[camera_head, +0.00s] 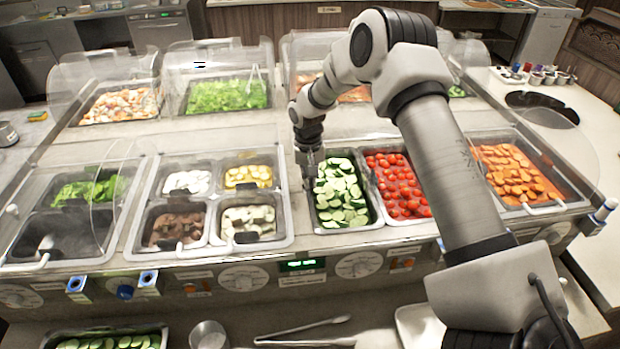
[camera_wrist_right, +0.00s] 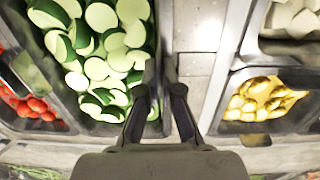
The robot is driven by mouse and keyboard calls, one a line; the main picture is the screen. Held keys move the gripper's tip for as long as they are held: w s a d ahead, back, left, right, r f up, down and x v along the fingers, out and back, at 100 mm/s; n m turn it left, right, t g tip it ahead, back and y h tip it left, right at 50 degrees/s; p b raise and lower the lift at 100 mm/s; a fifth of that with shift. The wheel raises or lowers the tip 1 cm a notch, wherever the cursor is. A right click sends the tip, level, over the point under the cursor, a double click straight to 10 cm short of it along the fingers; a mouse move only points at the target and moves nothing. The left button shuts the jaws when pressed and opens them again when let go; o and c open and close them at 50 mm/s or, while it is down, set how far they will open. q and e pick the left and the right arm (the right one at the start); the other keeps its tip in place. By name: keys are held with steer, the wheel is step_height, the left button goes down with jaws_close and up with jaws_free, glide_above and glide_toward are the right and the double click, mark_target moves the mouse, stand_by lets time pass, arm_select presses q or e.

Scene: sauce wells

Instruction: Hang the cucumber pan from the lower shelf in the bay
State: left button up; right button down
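A dark-rimmed pan of sliced cucumber (camera_head: 341,190) sits in the counter bay left of the tomato pan (camera_head: 398,186). It looks level with its neighbours. It also shows in the right wrist view (camera_wrist_right: 103,70). My right gripper (camera_head: 308,180) points down at this pan's left rim; in the right wrist view its fingers (camera_wrist_right: 161,75) are close together with the rim between them. Another pan of cucumber (camera_head: 105,341) is partly in view on the lower shelf at bottom left. My left gripper is out of view.
A four-part insert (camera_head: 287,225) of mushrooms, corn and other foods lies left of the gripper. A carrot pan (camera_head: 515,175) is at right. A steel cup (camera_head: 208,336), tongs (camera_head: 303,331) and a white tray (camera_head: 420,328) are on the lower shelf. Clear guards stand behind.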

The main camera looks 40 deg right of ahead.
steer(key=c, duration=1.2)
jaws_free()
steer(key=shift+r, duration=0.1)
steer(key=shift+c, duration=0.2)
step_height(320, 180, up, 12)
steer(key=shift+a, duration=0.2)
